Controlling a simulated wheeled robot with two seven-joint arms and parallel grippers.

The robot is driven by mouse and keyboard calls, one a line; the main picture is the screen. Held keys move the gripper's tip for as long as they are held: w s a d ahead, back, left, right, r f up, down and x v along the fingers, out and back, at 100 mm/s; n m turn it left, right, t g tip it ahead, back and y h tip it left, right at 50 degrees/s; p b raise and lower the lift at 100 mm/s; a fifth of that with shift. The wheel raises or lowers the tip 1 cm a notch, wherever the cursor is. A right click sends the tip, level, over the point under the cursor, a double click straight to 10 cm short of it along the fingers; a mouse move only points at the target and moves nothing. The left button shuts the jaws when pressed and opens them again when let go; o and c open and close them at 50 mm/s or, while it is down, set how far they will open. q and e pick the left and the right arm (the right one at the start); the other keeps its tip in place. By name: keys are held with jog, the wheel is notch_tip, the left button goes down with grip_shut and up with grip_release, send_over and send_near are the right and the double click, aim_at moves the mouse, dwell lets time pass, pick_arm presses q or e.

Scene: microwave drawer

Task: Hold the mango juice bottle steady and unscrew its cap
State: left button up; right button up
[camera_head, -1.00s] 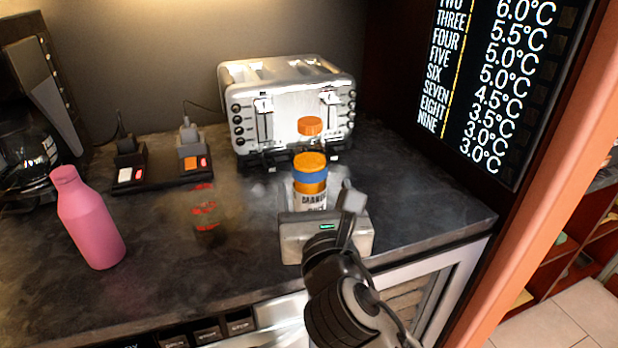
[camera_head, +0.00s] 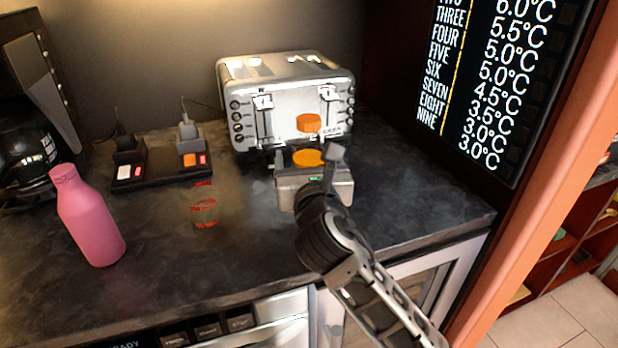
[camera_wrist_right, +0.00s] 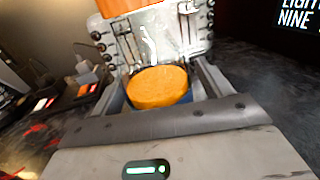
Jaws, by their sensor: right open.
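The mango juice bottle shows its orange cap (camera_head: 308,158) in the head view, standing on the dark counter before the toaster. Most of the bottle is hidden behind my right gripper. In the right wrist view the orange cap (camera_wrist_right: 158,86) lies between the two fingers, with a bit of blue below it. My right gripper (camera_wrist_right: 160,88) is open, one finger on each side of the bottle top; I cannot tell whether either finger touches it. It also shows in the head view (camera_head: 308,163). My left gripper is not in view.
A silver toaster (camera_head: 285,80) stands close behind the bottle, with an orange patch on its front. A pink bottle (camera_head: 88,218) stands at left. A black switch block (camera_head: 160,170) and a see-through glass (camera_head: 204,206) are on the counter (camera_head: 150,275).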

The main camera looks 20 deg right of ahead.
aim_at(312, 123)
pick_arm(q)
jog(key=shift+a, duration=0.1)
pick_arm(e)
jog(key=c, duration=1.3)
jog(key=shift+r, duration=0.1)
jog(key=shift+r, duration=0.55)
notch_tip(312, 123, up, 3)
jog(key=shift+s+f+p, duration=0.15)
jog(key=shift+p, duration=0.25)
jog(key=s+r, duration=0.1)
jog(key=s+r+p, duration=0.1)
jog(key=s+r, duration=0.1)
jog(key=s+a+r, duration=0.1)
jog(key=r, duration=0.1)
jog(key=shift+s+r, duration=0.25)
jog(key=shift+s, duration=0.1)
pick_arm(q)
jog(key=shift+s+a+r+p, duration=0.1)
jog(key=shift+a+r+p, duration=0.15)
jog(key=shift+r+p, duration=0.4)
pick_arm(e)
jog(key=s+a+r, duration=0.1)
jog(key=s+r, duration=0.2)
jog(key=s, duration=0.6)
jog(key=shift+a+r, duration=0.3)
